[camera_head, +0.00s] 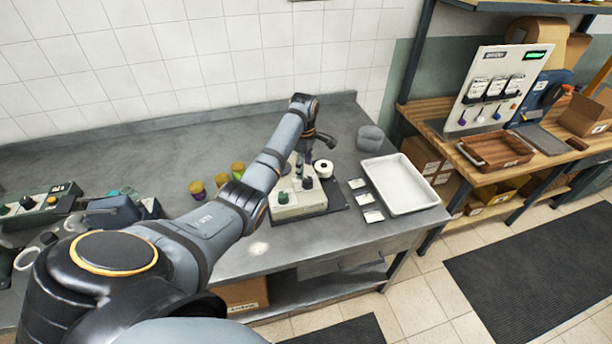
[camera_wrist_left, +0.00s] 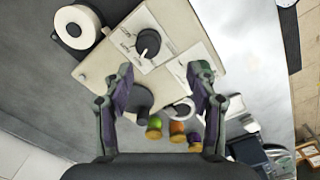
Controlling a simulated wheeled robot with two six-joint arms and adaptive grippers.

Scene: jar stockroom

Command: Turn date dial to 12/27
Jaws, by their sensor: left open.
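The beige labelling machine (camera_head: 299,203) stands on the grey bench below my left gripper (camera_head: 307,158). It also fills the upper middle of the left wrist view (camera_wrist_left: 98,67). A black dial (camera_wrist_left: 148,43) with small printed marks around it sits on the machine's face, also visible in the head view (camera_head: 308,183). The marks are too small to read. My left gripper (camera_wrist_left: 160,82) is open and empty, its two fingers apart over the machine. The dial lies beyond the fingertips, apart from them. A green part shows partly behind the right-hand finger. My right gripper is not in view.
A white label roll (camera_wrist_left: 77,27) lies beside the machine. A white tray (camera_head: 427,205) and small cards (camera_head: 373,216) lie to the right. A grey bowl-like object (camera_head: 370,138) stands behind.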

